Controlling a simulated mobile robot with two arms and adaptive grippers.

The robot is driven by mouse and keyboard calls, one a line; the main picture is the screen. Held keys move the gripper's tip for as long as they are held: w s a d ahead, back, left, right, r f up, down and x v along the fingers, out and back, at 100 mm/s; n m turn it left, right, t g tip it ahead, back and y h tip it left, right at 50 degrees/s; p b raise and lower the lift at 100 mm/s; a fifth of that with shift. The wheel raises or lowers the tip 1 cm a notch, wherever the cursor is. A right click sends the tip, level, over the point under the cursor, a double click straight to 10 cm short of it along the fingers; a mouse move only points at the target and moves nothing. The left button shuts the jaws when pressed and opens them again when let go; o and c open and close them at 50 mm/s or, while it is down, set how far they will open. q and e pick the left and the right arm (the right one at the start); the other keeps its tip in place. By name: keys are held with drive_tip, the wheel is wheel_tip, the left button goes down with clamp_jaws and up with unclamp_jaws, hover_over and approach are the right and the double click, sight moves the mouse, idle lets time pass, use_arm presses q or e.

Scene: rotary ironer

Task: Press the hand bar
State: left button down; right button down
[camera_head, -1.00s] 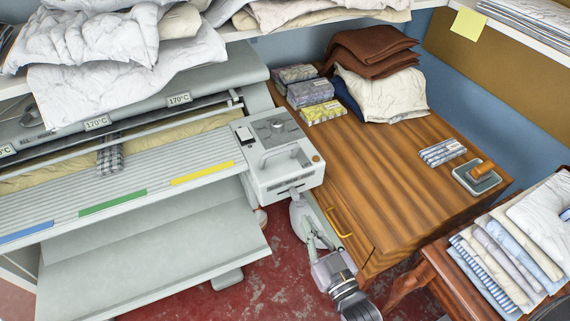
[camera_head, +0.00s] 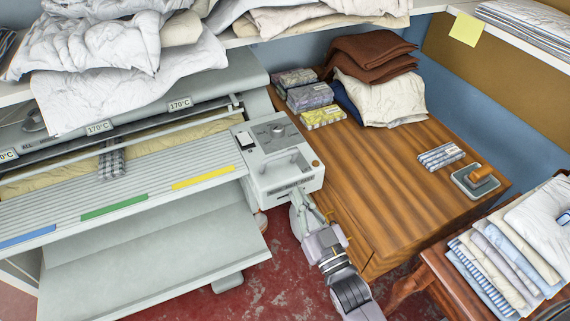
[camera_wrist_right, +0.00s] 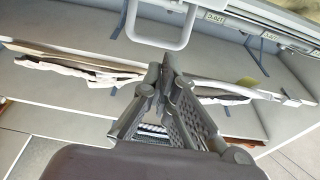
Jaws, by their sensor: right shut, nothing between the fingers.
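The grey control box (camera_head: 277,153) stands at the right end of the ironer. A pale loop-shaped bar (camera_head: 285,161) is on it, below a round dial; I take this for the hand bar. In the right wrist view a pale U-shaped bar (camera_wrist_right: 160,42) hangs just beyond the fingertips. My right gripper (camera_head: 301,198) is at the front lower edge of the control box, partly hidden by its own wrist. In the wrist view its fingers (camera_wrist_right: 160,70) are closed together and empty, apart from the bar in that picture. My left gripper is not in view.
The ironer's slatted feed table (camera_head: 130,182) with coloured strips lies left. A stool (camera_head: 430,268) with folded linen stands lower right. A laden shelf (camera_head: 290,33) hangs above.

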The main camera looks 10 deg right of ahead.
drive_tip(key=p+x, duration=0.2)
drive_tip(key=x, duration=0.7)
